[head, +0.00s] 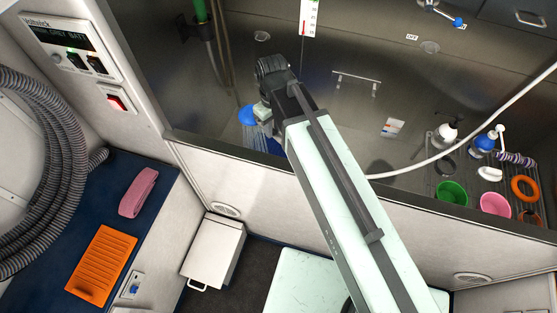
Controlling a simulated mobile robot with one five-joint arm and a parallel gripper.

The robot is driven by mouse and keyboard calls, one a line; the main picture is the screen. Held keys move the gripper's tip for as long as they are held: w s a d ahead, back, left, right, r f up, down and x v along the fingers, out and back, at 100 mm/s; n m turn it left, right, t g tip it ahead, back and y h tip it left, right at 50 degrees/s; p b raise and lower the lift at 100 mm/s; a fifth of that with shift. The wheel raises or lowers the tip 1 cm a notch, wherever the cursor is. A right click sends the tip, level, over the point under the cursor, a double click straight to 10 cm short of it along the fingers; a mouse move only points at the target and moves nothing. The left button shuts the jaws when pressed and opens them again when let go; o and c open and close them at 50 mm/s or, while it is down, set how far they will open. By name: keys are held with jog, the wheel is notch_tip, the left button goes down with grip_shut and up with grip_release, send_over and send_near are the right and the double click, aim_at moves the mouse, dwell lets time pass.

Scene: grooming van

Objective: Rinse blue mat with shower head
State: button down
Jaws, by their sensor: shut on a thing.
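My gripper (264,98) reaches over the wall into the steel tub and is shut on the shower head (247,114). Its bright blue rounded end shows just below and left of the jaws; its handle is mostly hidden by the gripper. The blue mat (262,144) lies low in the tub under the gripper, partly hidden by my arm and the tub wall. A white hose (460,136) curves in from the right and passes behind my arm. I cannot make out any water.
A blue-topped counter (150,168) at left holds a pink item and an orange tray. A white bin (212,250) stands below.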

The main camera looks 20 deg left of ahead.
jog(key=shift+a, duration=0.2)
jog(key=shift+a, duration=0.5)
jog(key=shift+r, duration=0.1)
notch_tip(320, 180, up, 7)
jog(key=p, duration=0.7)
